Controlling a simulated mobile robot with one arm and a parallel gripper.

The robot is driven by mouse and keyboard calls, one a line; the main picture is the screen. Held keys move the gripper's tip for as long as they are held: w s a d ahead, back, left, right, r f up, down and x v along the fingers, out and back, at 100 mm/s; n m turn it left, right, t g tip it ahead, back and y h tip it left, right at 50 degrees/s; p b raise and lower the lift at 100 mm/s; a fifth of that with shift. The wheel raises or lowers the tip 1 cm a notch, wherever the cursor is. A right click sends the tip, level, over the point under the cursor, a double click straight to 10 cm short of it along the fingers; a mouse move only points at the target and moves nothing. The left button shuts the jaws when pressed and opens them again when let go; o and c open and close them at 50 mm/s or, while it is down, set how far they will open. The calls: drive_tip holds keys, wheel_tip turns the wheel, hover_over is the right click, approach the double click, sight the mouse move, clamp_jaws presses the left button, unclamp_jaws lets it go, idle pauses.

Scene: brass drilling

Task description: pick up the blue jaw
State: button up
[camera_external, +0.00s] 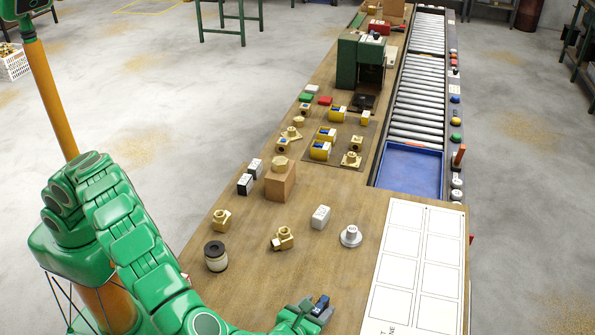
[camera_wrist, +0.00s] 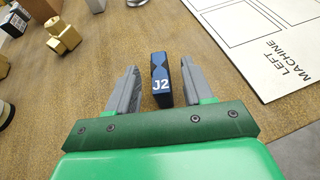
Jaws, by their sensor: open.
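The blue jaw (camera_wrist: 161,80) is a small dark blue block marked J2. In the wrist view it stands on the wooden table between my two grey fingers, with a gap on each side. My gripper (camera_wrist: 158,90) is open around it and does not appear to touch it. In the external view the blue jaw (camera_external: 320,305) shows at the near edge of the picture, beside my green gripper (camera_external: 312,312). The jaw's lower part is partly hidden by my gripper there.
A white marked sheet (camera_external: 415,270) lies right of the gripper. Brass fittings (camera_external: 283,238), a dark-and-cream cylinder (camera_external: 215,256), a white block (camera_external: 320,217) and a silver flanged part (camera_external: 350,236) stand further back. A blue tray (camera_external: 411,170) sits at the conveyor's end.

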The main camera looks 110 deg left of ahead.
sight(319, 306)
drive_tip(key=x, duration=0.4)
drive_tip(key=shift+a+f, duration=0.2)
clamp_jaws()
drive_tip(key=shift+r, duration=0.1)
